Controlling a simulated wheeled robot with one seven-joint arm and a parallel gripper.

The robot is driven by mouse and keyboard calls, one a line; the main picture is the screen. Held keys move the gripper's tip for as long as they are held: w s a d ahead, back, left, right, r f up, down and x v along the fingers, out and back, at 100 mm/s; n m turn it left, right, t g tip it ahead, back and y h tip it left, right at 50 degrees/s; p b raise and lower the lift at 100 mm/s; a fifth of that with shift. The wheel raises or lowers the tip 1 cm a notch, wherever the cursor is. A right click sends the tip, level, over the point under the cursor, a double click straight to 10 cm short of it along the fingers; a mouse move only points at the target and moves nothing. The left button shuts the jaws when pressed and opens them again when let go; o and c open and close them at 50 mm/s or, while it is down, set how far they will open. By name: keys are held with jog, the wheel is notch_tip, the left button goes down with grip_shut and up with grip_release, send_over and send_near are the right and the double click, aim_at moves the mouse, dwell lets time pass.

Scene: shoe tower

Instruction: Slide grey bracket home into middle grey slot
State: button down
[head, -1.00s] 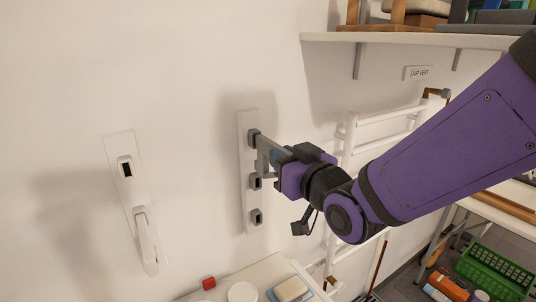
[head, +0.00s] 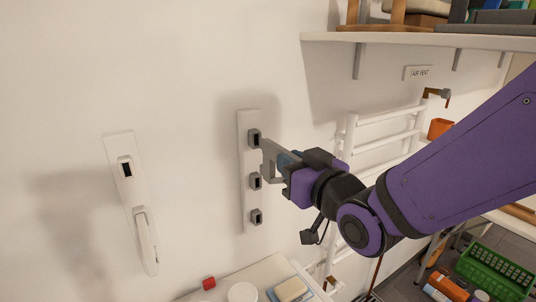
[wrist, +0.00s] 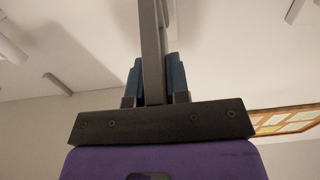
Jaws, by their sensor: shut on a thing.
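A white upright plate (head: 245,219) on the wall carries grey slots one above another: top (head: 254,138), middle (head: 255,181) and bottom (head: 256,216). All three show dark openings. My gripper (head: 285,163) is shut on the grey bracket (head: 268,154), just right of the plate between the top and middle slot heights. The bracket looks clear of the top slot, with a small gap. In the wrist view the bracket (wrist: 152,40) stands up between the blue fingers of my gripper (wrist: 158,82). The slots are not seen there.
A white plate (head: 122,150) with one open slot and a white bracket (head: 146,240) is on the wall at left. A white rack (head: 350,150) stands behind my arm, under a shelf (head: 400,40). A counter (head: 245,278) with small items is below.

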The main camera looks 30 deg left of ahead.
jog(key=shift+s+d, duration=0.15)
jog(key=shift+d, duration=0.05)
jog(key=s+d+f, duration=0.2)
jog(key=d+f, duration=0.2)
jog(key=f, duration=0.7)
jog(key=shift+s+d, duration=0.15)
jog(key=shift+d, duration=0.1)
jog(key=shift+a, duration=0.1)
jog(key=shift+x, duration=2.85)
jog(key=shift+x, duration=1.4)
jog(key=c, duration=1)
grip_release()
